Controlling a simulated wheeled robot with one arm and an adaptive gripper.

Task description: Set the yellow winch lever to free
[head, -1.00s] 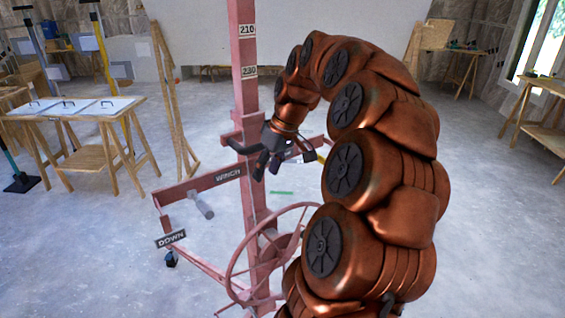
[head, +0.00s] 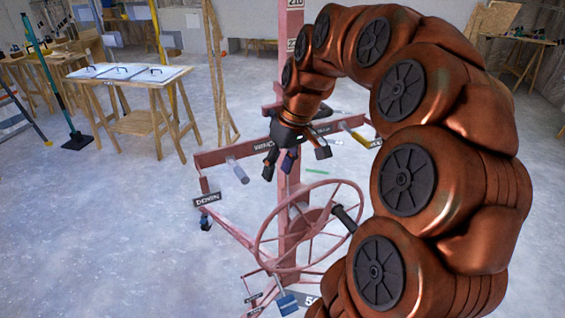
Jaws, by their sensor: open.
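The pink panel lift stands in front of me in the head view, with its mast (head: 290,230), a cross arm marked WINCH (head: 210,157) and a large handwheel (head: 268,244). A yellow piece (head: 352,122), which looks like the winch lever, shows just right of the mast, partly hidden by my arm. My gripper (head: 292,160) is open and empty, fingers pointing down, in front of the mast above the handwheel. It is to the left of the yellow piece and apart from it. The lever's exact setting cannot be made out.
A sign marked DOWN (head: 207,200) hangs at the left end of the cross arm, near a grey handle (head: 238,172). The wheel has a black knob (head: 343,218). A trestle table (head: 118,80) stands at the back left. The floor left of the lift is clear.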

